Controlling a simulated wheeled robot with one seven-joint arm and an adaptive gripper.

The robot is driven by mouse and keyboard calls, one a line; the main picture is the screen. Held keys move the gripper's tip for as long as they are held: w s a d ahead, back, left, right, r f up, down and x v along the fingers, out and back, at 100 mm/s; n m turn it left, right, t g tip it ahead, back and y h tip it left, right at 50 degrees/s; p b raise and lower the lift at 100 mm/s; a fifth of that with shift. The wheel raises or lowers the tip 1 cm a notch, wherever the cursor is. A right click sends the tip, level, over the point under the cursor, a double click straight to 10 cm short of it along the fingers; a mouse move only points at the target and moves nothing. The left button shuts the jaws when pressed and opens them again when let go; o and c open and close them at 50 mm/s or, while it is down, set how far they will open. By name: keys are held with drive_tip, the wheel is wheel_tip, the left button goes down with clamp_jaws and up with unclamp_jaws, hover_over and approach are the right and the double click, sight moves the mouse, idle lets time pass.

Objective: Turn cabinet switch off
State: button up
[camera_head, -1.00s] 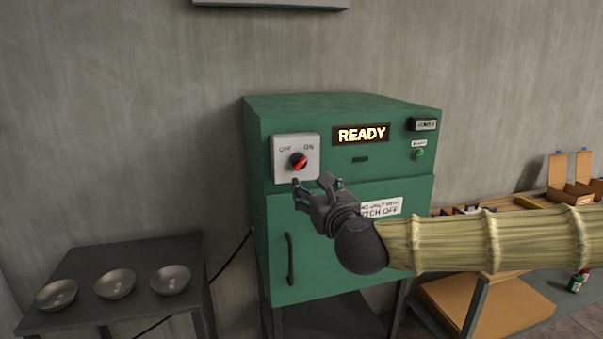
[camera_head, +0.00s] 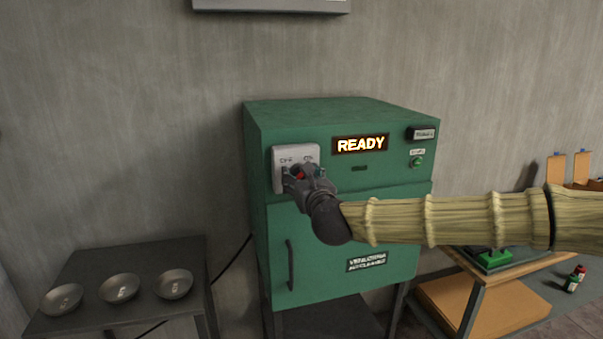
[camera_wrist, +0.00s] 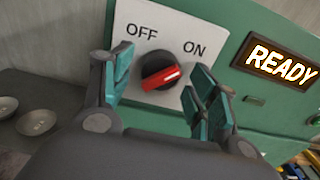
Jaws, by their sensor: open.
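The green cabinet (camera_head: 342,240) stands against the wall with a lit READY display (camera_head: 361,144). Its switch is a black knob with a red pointer (camera_wrist: 162,72) on a white plate (camera_wrist: 165,32) marked OFF at left and ON at right. In the wrist view the red pointer is turned toward the ON side. My gripper (camera_head: 299,172) is at the plate in the head view and partly covers the knob. In the wrist view my gripper (camera_wrist: 163,85) is open, one finger on each side of the knob. I cannot tell whether either finger touches it.
A dark side table (camera_head: 85,273) with metal bowls (camera_head: 120,288) stands at the left. A door handle (camera_head: 290,264) sticks out below the switch. A bench (camera_head: 480,268) with small items is at the right. A grey fixture (camera_head: 270,5) hangs on the wall above.

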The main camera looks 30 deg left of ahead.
drive_tip(key=shift+w, duration=0.1)
drive_tip(key=shift+c, duration=0.4)
drive_tip(key=c, duration=0.9)
drive_tip(key=shift+c, duration=0.2)
drive_tip(key=shift+f+b, duration=0.1)
drive_tip(key=shift+b, duration=0.2)
drive_tip(key=n+b, duration=0.3)
drive_tip(key=shift+f+n, duration=0.1)
drive_tip(key=shift+n, duration=0.2)
drive_tip(key=n+b, duration=0.4)
drive_tip(key=n, duration=0.1)
drive_tip(key=shift+n, duration=0.3)
drive_tip(key=n+b, duration=0.2)
drive_tip(key=n, duration=0.2)
drive_tip(key=shift+r+n+b, duration=0.15)
drive_tip(key=shift+n+b, duration=0.35)
drive_tip(key=shift+n, duration=0.65)
drive_tip(key=shift+r+n+b, duration=0.1)
drive_tip(key=shift+n+b, duration=0.4)
drive_tip(key=shift+n, duration=0.65)
